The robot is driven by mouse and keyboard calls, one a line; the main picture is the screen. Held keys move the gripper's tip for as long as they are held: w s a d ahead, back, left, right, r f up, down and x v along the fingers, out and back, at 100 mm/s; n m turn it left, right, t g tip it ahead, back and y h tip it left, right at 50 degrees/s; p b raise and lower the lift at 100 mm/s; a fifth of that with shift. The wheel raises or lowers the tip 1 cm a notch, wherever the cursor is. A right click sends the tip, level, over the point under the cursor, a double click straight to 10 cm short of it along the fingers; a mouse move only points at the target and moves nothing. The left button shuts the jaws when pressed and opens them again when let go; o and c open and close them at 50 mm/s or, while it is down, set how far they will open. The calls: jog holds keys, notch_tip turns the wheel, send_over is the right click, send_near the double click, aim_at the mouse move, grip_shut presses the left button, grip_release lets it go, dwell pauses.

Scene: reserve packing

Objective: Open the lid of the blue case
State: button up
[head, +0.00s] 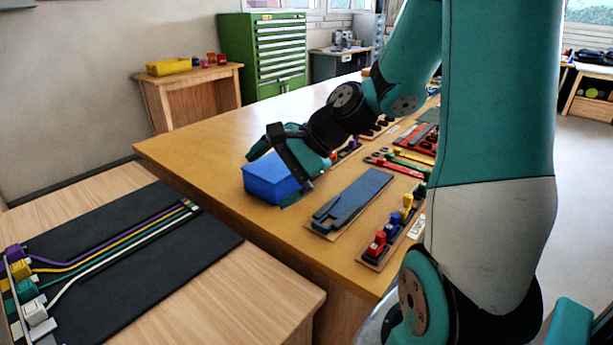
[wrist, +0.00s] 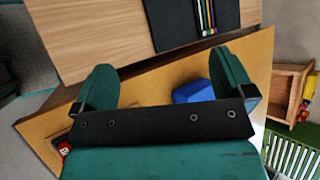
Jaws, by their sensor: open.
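The blue case (head: 268,185) sits on the wooden table near its left edge. Its top looks flat and closed, though my gripper hides part of it. My gripper (head: 276,168) is in front of and over the case in the head view, with its jaws open and nothing seen between them. In the wrist view the case (wrist: 192,92) shows beyond my gripper (wrist: 163,68), closer to the right finger, partly hidden by the gripper body. I cannot tell whether a finger touches the case.
A board with a grey-blue part (head: 352,200) lies right of the case, beside a board with small coloured connectors (head: 400,225). Several tools and boards lie farther back. A second table with a black mat (head: 150,275) and coloured cables stands at the left. The far left tabletop (head: 215,130) is clear.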

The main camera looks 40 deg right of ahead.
jog(key=s+d+f+m+t+h+b, duration=0.1)
jog(key=d+f+m+t+h, duration=0.25)
jog(key=d+m, duration=0.75)
jog(key=s+d+f+m+t+h+b, duration=0.15)
jog(key=d+m+t, duration=0.25)
jog(key=d+m, duration=0.65)
jog(key=w+f, duration=0.2)
jog(key=w, duration=0.3)
jog(key=w+f+n+p, duration=0.1)
jog(key=w+f, duration=0.1)
jog(key=w, duration=0.3)
jog(key=w+f+n+p, duration=0.1)
jog(key=w+f, duration=0.2)
jog(key=w, duration=0.2)
jog(key=shift+w, duration=0.4)
jog(key=shift+d, duration=0.1)
